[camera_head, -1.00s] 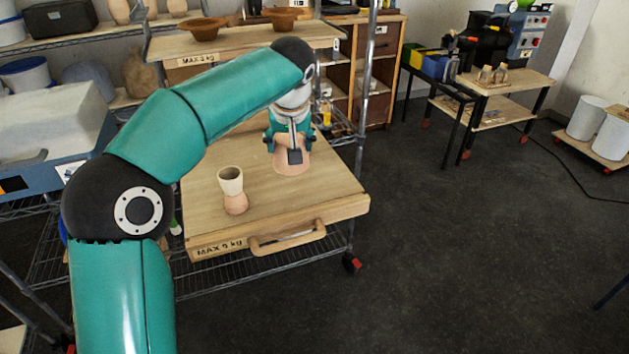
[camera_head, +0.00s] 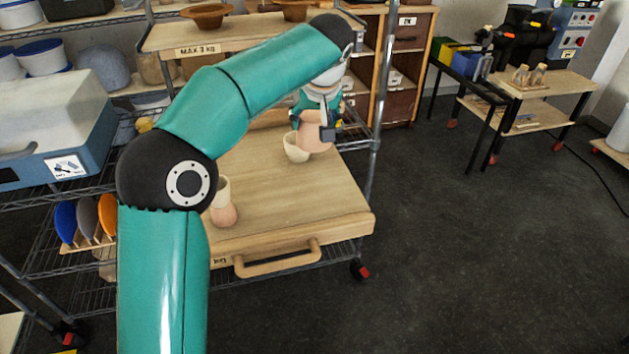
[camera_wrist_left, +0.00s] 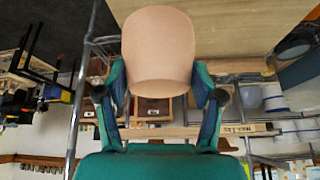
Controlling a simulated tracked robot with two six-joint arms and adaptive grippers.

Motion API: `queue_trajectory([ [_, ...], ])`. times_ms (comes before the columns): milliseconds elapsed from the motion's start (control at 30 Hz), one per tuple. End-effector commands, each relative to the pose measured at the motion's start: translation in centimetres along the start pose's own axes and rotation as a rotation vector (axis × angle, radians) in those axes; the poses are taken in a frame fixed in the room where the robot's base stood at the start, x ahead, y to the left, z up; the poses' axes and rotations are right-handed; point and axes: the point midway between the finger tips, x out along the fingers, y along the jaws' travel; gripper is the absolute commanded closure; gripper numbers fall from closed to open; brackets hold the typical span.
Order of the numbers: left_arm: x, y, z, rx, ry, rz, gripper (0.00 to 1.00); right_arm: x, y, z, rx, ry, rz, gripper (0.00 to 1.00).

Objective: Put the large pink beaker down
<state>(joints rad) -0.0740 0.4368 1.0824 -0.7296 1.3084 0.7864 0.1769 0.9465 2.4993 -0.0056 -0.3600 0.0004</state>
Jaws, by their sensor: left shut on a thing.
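The large pink beaker (camera_head: 314,138) is over the back right part of the wooden board (camera_head: 290,200) in the head view. My left gripper (camera_head: 322,117) is shut on it. In the left wrist view the beaker (camera_wrist_left: 158,48) sits between the two fingers (camera_wrist_left: 165,100). It appears raised off the board, but its underside is hard to judge. My right gripper is not in view.
A pink cup (camera_head: 224,215) with a cream cup (camera_head: 222,190) on top stands at the board's front left, partly behind my left arm. The board's middle and right are clear. A shelf post (camera_head: 375,120) rises close to the right of the beaker.

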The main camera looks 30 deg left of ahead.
Motion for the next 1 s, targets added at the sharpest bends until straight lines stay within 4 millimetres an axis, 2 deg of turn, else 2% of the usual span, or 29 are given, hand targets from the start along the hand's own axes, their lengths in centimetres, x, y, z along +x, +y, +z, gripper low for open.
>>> queue_trajectory([
  [33, 1.6, -0.2, 0.9, 0.000, -0.004, -0.003, 0.79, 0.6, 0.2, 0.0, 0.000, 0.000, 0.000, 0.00],
  [100, 3.2, -0.2, 1.8, -0.002, -0.005, -0.006, 0.79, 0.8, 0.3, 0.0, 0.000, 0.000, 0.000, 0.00],
  [333, 8.0, -0.1, 4.3, -0.004, -0.003, -0.005, 0.79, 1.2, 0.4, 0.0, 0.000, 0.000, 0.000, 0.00],
  [667, 10.7, 0.1, 5.8, -0.006, -0.002, -0.004, 0.79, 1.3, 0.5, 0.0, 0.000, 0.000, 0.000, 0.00],
  [867, 13.1, 0.2, 7.1, -0.006, -0.003, -0.005, 0.79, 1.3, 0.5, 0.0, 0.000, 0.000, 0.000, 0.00],
  [1000, 13.6, 0.2, 7.4, -0.007, 0.000, -0.003, 0.79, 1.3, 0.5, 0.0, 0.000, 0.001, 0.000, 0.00],
])
